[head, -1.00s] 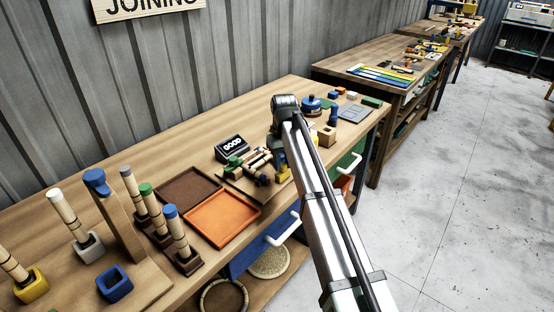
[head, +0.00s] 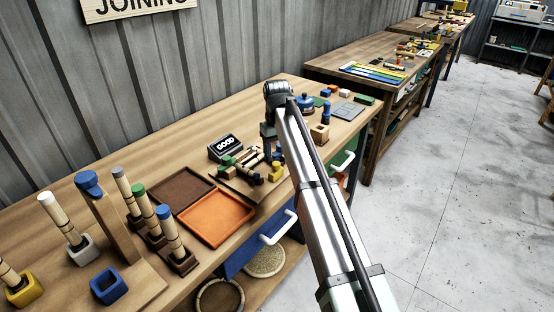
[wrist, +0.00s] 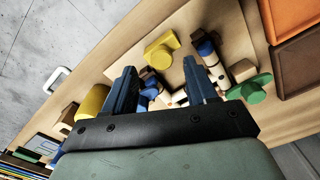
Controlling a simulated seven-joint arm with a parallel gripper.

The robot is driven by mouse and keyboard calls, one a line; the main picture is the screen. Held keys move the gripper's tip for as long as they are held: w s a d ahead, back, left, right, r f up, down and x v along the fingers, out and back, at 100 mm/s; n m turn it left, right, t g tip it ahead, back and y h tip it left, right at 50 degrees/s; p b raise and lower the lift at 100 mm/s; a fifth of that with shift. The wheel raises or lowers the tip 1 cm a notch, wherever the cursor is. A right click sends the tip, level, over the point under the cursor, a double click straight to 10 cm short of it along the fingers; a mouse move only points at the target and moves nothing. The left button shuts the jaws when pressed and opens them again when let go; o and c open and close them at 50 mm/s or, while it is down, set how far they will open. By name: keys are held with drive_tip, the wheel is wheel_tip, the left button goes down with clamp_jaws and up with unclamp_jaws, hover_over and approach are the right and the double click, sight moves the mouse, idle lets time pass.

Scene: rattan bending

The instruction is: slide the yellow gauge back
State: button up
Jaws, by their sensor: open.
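A small yellow piece with a rounded knob, which looks like the yellow gauge (head: 277,172), sits at the front edge of the wooden fixture board. In the wrist view a yellow knobbed piece (wrist: 161,50) lies on the board (wrist: 128,58), beyond my fingertips. My gripper (wrist: 158,80) is open, with nothing gripped, pointing down over the board. Wooden rods with blue and dark fittings (wrist: 172,95) show between and behind the fingers. In the head view my arm hides much of the gripper and part of the board.
A green knob (wrist: 252,90) and a yellow cylinder (wrist: 92,102) flank the fingers. Upright rods in holders stand further left.

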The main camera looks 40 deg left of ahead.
sight(277, 163)
wheel_tip(277, 163, up, 10)
idle(0.4)
idle(0.4)
